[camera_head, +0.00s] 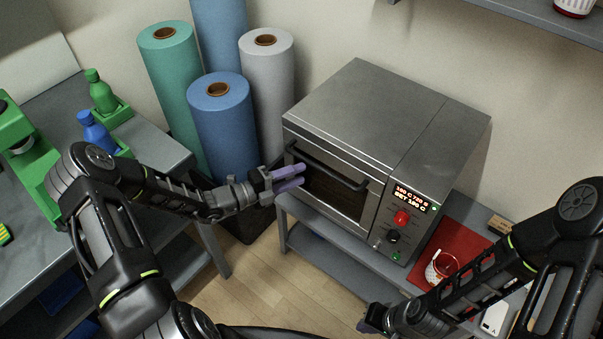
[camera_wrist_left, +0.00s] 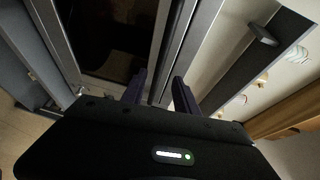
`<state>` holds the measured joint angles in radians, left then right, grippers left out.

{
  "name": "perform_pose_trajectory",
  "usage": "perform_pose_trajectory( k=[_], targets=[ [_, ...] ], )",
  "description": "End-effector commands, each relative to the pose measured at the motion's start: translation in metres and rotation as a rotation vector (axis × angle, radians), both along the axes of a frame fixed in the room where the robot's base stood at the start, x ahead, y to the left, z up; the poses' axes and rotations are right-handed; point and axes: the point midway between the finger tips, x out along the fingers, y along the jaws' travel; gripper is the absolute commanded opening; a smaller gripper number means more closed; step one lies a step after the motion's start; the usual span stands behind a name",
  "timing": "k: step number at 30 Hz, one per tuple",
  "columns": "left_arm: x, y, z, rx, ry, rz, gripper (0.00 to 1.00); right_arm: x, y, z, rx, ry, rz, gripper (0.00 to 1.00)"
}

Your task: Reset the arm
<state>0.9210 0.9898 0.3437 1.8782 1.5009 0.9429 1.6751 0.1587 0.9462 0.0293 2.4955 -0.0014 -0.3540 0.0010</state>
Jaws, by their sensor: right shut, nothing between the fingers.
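My left gripper (camera_head: 303,176) has purple fingers that stand apart with nothing between them. It is just in front of the left part of the oven (camera_head: 372,125), near the door handle (camera_head: 327,165). In the left wrist view its fingers (camera_wrist_left: 159,85) point at the oven front, with a gap between them. My right gripper (camera_head: 368,323) is low at the bottom of the head view, shut and empty, in front of the bench. Its tips are small and partly hidden by its own arm.
The oven stands on a grey bench (camera_head: 307,244). A red-and-white mug (camera_head: 442,266) sits on a red mat (camera_head: 470,243) right of it, close to my right forearm. Blue (camera_head: 222,120) and other rolls stand behind my left arm. A table (camera_head: 160,157) with bottles is at left.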

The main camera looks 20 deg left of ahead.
Motion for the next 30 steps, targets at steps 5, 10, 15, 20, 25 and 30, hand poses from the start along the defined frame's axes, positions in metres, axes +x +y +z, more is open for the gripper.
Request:
perform_pose_trajectory(
  k=[5,10,15,20,25,30],
  targets=[
    [0.0,0.0,0.0,0.0,0.0,0.0,0.36,0.0,0.0,0.0,0.0,0.0,0.0,0.0],
    [0.0,0.0,0.0,0.0,0.0,0.0,0.36,0.0,0.0,0.0,0.0,0.0,0.0,0.0],
    [0.0,0.0,-0.001,0.026,-0.021,-0.003,0.36,0.0,0.0,0.0,0.0,0.0,0.0,0.0],
    [-0.01,-0.006,-0.025,0.245,-0.102,-0.072,0.36,0.0,0.0,0.0,0.0,0.0,0.0,0.0],
    [-0.084,-0.034,-0.097,0.715,-0.285,-0.434,0.36,0.0,0.0,0.0,0.0,0.0,0.0,0.0],
    [-0.199,-0.06,-0.166,1.222,-0.82,-1.161,0.36,0.0,0.0,0.0,0.0,0.0,0.0,0.0]
  ],
)
